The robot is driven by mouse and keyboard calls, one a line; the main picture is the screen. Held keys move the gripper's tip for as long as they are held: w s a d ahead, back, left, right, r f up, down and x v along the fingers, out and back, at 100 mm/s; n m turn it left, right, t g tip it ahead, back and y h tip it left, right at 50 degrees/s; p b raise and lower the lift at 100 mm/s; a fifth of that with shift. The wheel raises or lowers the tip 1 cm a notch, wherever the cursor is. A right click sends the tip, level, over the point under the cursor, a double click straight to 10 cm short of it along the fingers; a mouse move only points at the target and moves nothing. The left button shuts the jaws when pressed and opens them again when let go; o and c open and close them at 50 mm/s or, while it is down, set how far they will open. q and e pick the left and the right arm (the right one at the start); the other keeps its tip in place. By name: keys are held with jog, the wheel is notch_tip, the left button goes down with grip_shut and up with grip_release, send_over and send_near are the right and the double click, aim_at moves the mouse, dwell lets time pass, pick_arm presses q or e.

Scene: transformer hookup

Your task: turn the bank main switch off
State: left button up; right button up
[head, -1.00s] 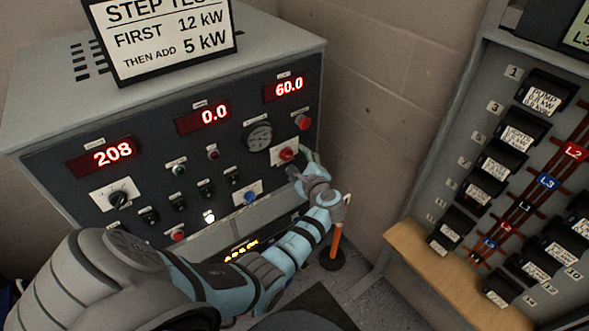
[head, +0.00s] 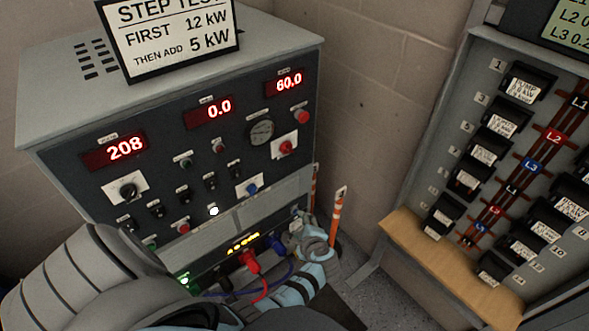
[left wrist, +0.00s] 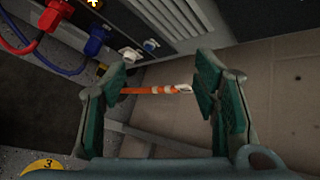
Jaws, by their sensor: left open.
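The grey load bank cabinet (head: 60,125) has a dark front panel with lit displays reading 208, 0.0 and 60.0. A red rotary switch (head: 286,147) on a white plate is at its right side. A black rotary switch (head: 128,191) is at the left and a blue one (head: 251,188) in the lower middle. Their labels are too small to read, so I cannot tell which is the bank main. My left gripper (head: 300,228) is low by the cabinet's bottom right, apart from the red switch. In the left wrist view its jaws (left wrist: 160,85) are open and empty. My right gripper is not in view.
Red (head: 249,261) and blue (head: 277,243) plugs with cables sit low on the cabinet front, close to my left arm. An orange-and-white post (head: 337,215) stands right of the gripper. A breaker panel (head: 455,130) with a wooden ledge (head: 430,262) is at right.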

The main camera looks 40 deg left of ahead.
pick_arm(q)
jog(key=s+d+f+n+h+b, duration=0.1)
jog(key=s+f, duration=0.3)
jog(key=f, duration=0.3)
jog(key=shift+s+f+g+h, duration=0.35)
jog(key=shift+f+g+h, duration=0.05)
